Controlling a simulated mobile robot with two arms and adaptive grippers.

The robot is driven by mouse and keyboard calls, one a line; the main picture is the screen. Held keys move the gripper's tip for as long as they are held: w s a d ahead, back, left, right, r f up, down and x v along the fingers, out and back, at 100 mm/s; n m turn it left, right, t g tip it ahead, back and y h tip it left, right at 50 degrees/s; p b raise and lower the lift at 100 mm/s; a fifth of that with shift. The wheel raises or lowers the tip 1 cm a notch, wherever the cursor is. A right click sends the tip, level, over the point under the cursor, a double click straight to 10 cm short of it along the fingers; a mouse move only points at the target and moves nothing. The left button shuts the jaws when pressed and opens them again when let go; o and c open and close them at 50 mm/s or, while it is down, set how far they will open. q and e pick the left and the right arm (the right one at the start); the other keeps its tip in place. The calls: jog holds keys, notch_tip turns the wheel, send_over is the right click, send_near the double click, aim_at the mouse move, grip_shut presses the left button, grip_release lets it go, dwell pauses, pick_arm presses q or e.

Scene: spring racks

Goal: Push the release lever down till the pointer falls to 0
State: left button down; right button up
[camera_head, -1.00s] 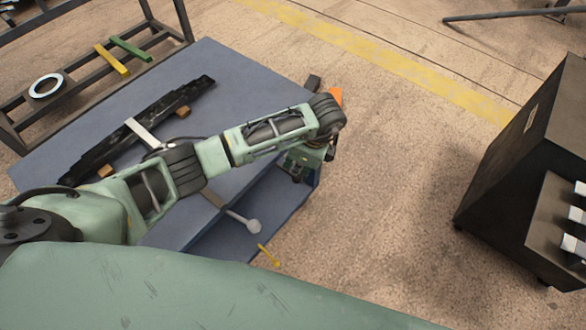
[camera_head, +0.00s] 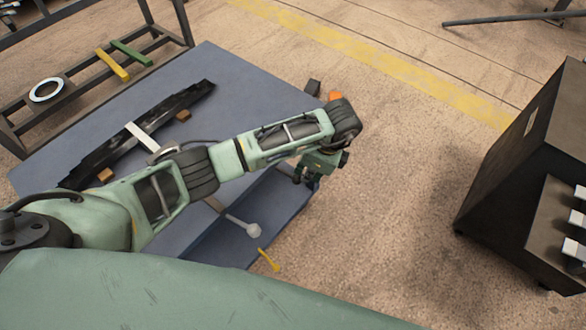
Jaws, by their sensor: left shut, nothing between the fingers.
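A short yellow lever (camera_head: 268,260) sticks out low at the front side of the blue bench (camera_head: 75,130). A grey lever with a round knob (camera_head: 240,226) lies above it. I cannot tell from their shapes which one is the release lever, though the yellow one is the smaller. My left gripper (camera_head: 299,178) is shut and empty, above the right end of the bench, up and to the right of both levers and apart from them. My left arm crosses over the bench and hides part of it. I cannot make out the pointer. My right gripper is not in view.
A black leaf spring (camera_head: 95,163) lies on the bench on wooden blocks. An orange part (camera_head: 336,95) shows behind my arm. A rack (camera_head: 28,120) stands at the left, a dark cabinet (camera_head: 510,175) at the right. The floor between bench and cabinet is clear.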

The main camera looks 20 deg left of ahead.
pick_arm(q)
jog(key=v, duration=1.2)
dwell(0.4)
